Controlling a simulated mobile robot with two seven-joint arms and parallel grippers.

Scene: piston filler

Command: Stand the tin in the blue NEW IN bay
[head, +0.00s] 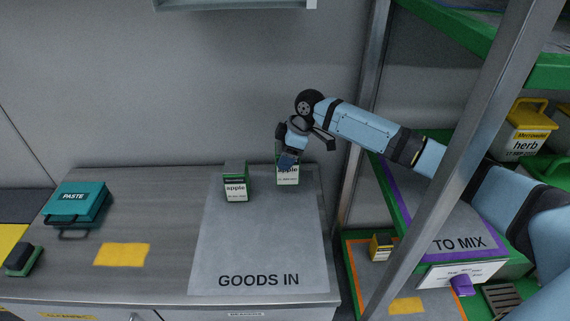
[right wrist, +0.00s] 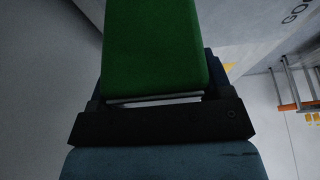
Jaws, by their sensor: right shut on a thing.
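My right gripper (head: 288,160) is shut on a green tin (head: 288,176) with a white "apple" label, at the back right of the grey GOODS IN mat (head: 260,245). In the right wrist view the green tin (right wrist: 153,45) sits between the dark fingers (right wrist: 155,100). I cannot tell whether it touches the mat. A second, similar "apple" tin (head: 236,182) stands on the mat to its left, apart from it. No blue NEW IN bay can be made out in these views. My left gripper is not in view.
A teal PASTE case (head: 78,202) and a dark green-based block (head: 23,259) are on the bench's left.

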